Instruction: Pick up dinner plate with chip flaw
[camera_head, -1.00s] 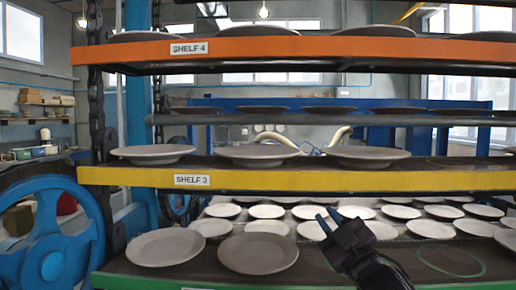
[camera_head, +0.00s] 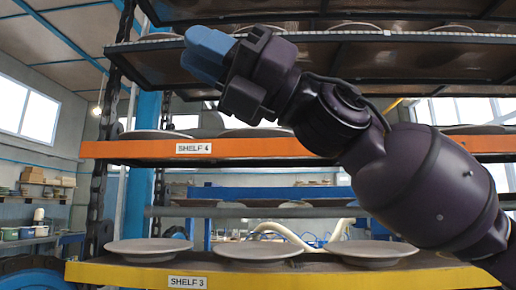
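Grey plates stand in rows on the rack. On the yellow Shelf 3 are a left plate (camera_head: 148,250), a middle plate (camera_head: 257,251) and a right plate (camera_head: 373,253). On the orange Shelf 4 a left plate (camera_head: 157,135) shows by its rim, and others are partly hidden by my arm. No chip can be made out on any plate. My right gripper (camera_head: 207,55) is raised in front of the gap between Shelf 4 and the shelf above, pointing left. No plate shows in it. Its blue fingertips overlap, so their opening is unclear. My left gripper is not in view.
The orange Shelf 4 edge (camera_head: 130,150) and yellow Shelf 3 edge (camera_head: 110,274) run across the view. A higher shelf (camera_head: 130,48) carries more plates. A blue post (camera_head: 137,200) and dark chain (camera_head: 100,180) stand at the left. Curved pale pipes (camera_head: 280,230) show behind.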

